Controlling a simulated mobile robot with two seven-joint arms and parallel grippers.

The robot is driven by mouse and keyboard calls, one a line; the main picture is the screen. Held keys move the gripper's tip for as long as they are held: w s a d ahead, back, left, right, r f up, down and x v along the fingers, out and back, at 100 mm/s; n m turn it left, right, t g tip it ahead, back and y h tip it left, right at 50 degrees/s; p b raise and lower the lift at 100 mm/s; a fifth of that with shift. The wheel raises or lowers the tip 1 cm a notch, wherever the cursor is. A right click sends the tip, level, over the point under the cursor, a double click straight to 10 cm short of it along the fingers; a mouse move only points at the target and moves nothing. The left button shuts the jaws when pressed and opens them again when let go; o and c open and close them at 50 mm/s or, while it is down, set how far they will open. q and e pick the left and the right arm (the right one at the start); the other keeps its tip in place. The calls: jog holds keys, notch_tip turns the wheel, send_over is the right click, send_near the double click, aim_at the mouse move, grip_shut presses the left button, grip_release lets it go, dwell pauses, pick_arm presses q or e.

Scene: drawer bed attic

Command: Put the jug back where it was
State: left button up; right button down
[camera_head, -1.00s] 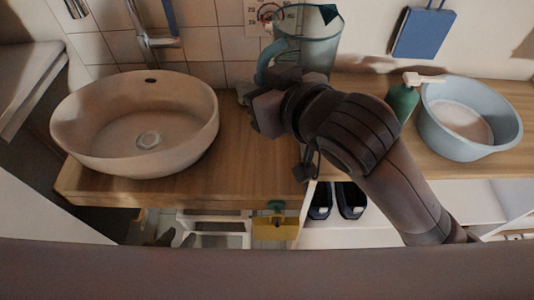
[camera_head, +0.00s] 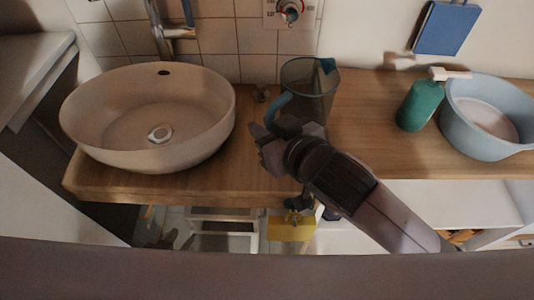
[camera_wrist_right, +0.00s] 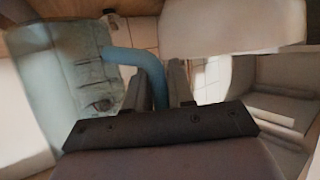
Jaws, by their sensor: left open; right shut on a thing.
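The jug (camera_head: 313,82) is a see-through grey-green vessel with a blue handle (camera_head: 281,104) on its left side. It is upright over the wooden counter, right of the basin. My right gripper (camera_head: 272,130) is shut on the handle; the right wrist view shows the handle (camera_wrist_right: 150,72) between its fingers and the jug body (camera_wrist_right: 65,75) to the left. The gripper hides part of the jug's lower edge, so I cannot tell whether the base touches the counter. My left gripper is not in view.
A round basin (camera_head: 90,138) stands left on the wooden counter (camera_head: 365,125). A green soap bottle (camera_head: 420,106) and a pale blue tub (camera_head: 463,128) stand right. Bare counter lies between jug and bottle.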

jog(key=shift+f+b, duration=0.55)
jog(key=shift+f, duration=3)
jog(key=shift+f, duration=0.15)
jog(key=c, duration=1)
grip_release()
jog(key=shift+r, duration=0.25)
jog(key=shift+s+d, duration=0.2)
jog(key=shift+s, duration=0.1)
jog(key=v, duration=1.1)
jog(key=shift+s+p, duration=0.15)
jog(key=shift+p, duration=0.25)
